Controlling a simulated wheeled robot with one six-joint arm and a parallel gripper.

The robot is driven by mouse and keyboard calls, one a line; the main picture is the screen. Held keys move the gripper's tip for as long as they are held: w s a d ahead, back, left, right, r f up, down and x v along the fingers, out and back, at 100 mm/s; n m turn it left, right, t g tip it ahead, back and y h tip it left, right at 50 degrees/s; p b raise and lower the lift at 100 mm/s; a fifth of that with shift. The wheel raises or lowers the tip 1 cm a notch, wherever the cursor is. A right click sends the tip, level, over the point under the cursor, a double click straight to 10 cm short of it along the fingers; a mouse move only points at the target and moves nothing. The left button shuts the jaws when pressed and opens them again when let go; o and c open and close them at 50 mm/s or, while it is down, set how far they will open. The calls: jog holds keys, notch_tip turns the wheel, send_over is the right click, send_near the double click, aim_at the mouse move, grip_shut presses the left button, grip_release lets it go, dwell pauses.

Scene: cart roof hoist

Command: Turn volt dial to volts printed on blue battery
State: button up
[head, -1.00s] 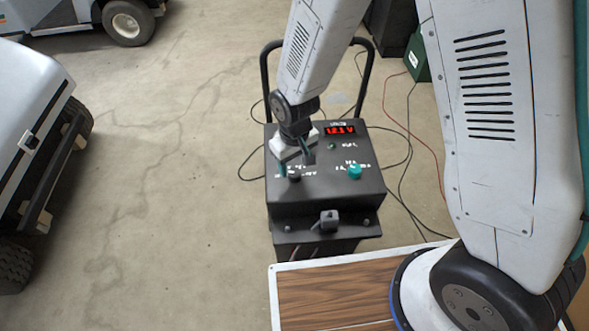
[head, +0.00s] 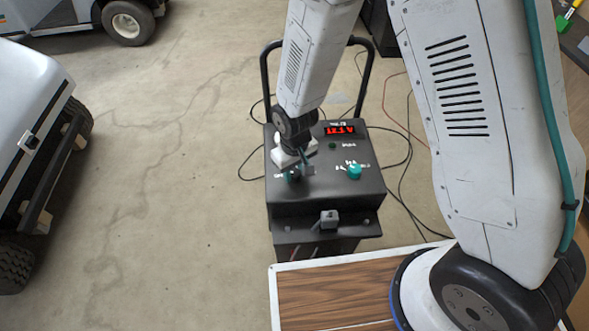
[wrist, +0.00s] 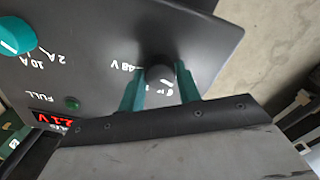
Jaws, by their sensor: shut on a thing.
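The volt dial, a black round knob (wrist: 160,76), sits on the dark charger's panel (wrist: 110,60), with a white "48 V" mark to its left in the wrist view. My gripper (wrist: 160,86) has teal fingers on both sides of the knob and is shut on it. The dial's pointer direction is not clear. No blue battery is recognisable in either view.
A teal amp knob (head: 354,172) stands right of the gripper. A red display (head: 340,129) and green lamp (head: 332,146) are behind it. The charger's black handle (head: 368,75) rises at the back. Cables lie around it. A white cart (head: 35,110) stands left, with clear floor between.

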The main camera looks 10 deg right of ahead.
jog(key=shift+m, duration=0.3)
jog(key=m, duration=0.4)
jog(key=shift+m, duration=0.3)
jog(key=m, duration=0.4)
jog(key=shift+m, duration=0.3)
jog(key=m, duration=0.5)
jog(key=shift+m, duration=2.4)
jog(key=o, duration=1)
jog(key=shift+c, duration=0.2)
